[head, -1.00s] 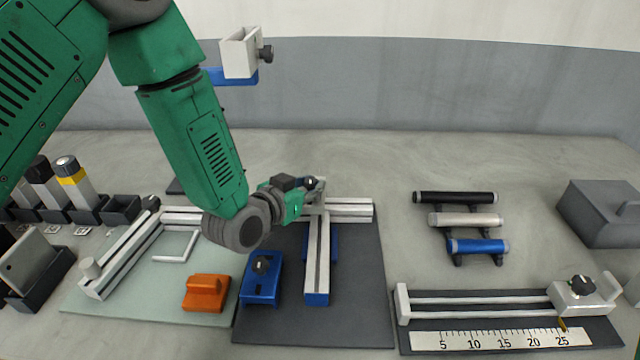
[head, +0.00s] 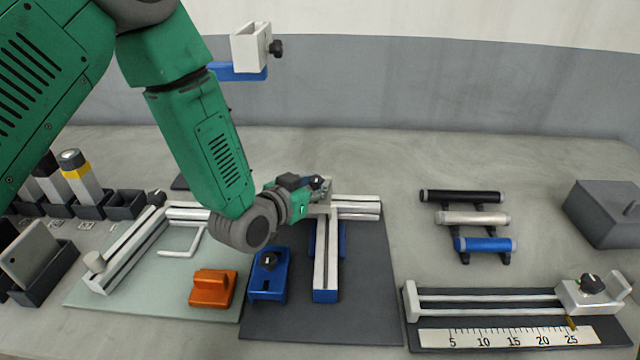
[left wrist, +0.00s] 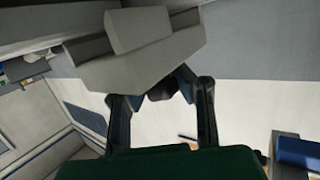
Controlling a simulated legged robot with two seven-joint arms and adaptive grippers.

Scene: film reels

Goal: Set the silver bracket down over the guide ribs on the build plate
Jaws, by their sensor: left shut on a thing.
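My left gripper (head: 318,186) is shut on the silver bracket (head: 327,194), at the junction of the silver rails on the dark build plate (head: 365,300). In the left wrist view the bracket (left wrist: 135,62) shows as a pale grey angled block beyond the fingers (left wrist: 162,100), with a dark part between the fingertips. In the head view the gripper and wrist hide much of the bracket. I cannot tell whether it touches the plate or rails, and I cannot make out the guide ribs. My right gripper is not in view.
A blue block with a black knob (head: 268,275) and a rail with a blue end (head: 325,270) lie on the plate. An orange block (head: 212,288) is on the pale mat (head: 150,308) at left. A rack of rods (head: 472,218) and a ruler slide (head: 510,337) stand right.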

